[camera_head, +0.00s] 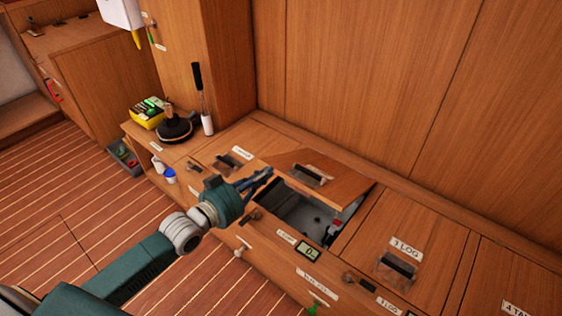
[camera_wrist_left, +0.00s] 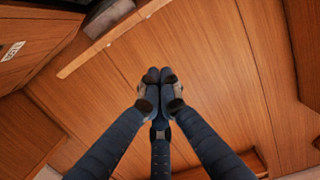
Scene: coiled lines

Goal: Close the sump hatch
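The sump hatch lid (camera_head: 345,184) is a wooden panel with a dark recessed handle (camera_head: 312,174). It stands partly raised and tilted over an open grey compartment (camera_head: 295,208) in the bench top. My left gripper (camera_head: 268,173) is beside the left edge of the lid and opening; I cannot tell whether it touches the lid. In the left wrist view my left gripper's fingertips (camera_wrist_left: 160,78) meet with nothing visible between them. A wooden edge and a grey handle-like part (camera_wrist_left: 108,16) show at the top there. My right gripper is in neither view.
A closed hatch labelled LOG (camera_head: 412,245) lies right of the opening, and another closed hatch (camera_head: 228,160) lies left. A small display (camera_head: 307,251) is on the bench front. A yellow box (camera_head: 147,113) and a black round object (camera_head: 174,130) stand further left. Wooden walls rise behind.

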